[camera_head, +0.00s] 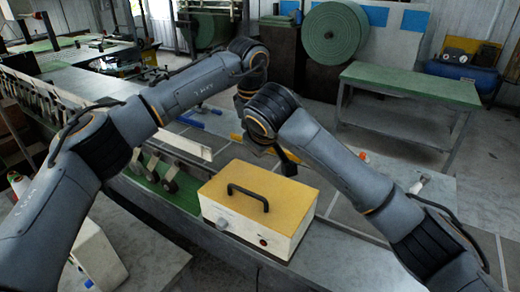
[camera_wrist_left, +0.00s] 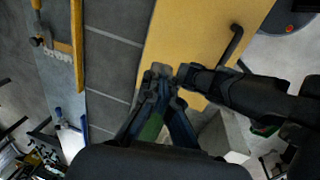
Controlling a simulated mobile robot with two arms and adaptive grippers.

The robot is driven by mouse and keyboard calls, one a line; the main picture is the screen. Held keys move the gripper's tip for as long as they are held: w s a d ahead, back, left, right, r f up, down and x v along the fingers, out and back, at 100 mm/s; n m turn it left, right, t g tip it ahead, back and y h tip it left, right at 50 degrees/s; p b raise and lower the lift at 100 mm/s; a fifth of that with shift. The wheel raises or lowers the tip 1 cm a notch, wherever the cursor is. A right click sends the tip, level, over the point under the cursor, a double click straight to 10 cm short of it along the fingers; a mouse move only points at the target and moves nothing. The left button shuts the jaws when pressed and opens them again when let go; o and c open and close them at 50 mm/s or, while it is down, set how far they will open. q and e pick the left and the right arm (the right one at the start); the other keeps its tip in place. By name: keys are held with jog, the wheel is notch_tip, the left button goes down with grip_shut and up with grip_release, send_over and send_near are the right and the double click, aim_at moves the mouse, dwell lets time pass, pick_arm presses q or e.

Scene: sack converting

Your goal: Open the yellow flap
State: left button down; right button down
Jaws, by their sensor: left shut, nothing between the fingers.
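The yellow flap (camera_head: 262,192) is the top of a white box (camera_head: 232,222) and lies flat and closed, with a black handle (camera_head: 248,195) on it. In the left wrist view the yellow flap (camera_wrist_left: 195,35) and handle (camera_wrist_left: 232,45) show beyond the fingers. My left gripper (camera_wrist_left: 161,76) is shut and empty near the flap's edge; in the head view it is mostly hidden behind the arms. My right gripper (camera_wrist_left: 190,76) comes in from the right, close beside the left fingertips. Whether its fingers are open or shut is unclear.
The box stands on a grey bench (camera_head: 335,262). A white rail (camera_head: 180,138) and a green machine bed lie to its left. A green-topped table (camera_head: 405,90) stands at the back right, and a large green roll (camera_head: 335,32) stands behind.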

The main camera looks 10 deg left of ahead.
pick_arm(q)
jog(key=shift+s+r, duration=0.15)
jog(key=shift+s, duration=0.1)
dwell(0.3)
jog(key=c, duration=2)
grip_release()
jog(key=shift+s+r, duration=0.1)
jog(key=shift+s, duration=0.1)
jog(key=shift+c, duration=0.2)
jog(key=o, duration=0.6)
jog(key=shift+w, duration=0.15)
jog(key=shift+o, duration=0.2)
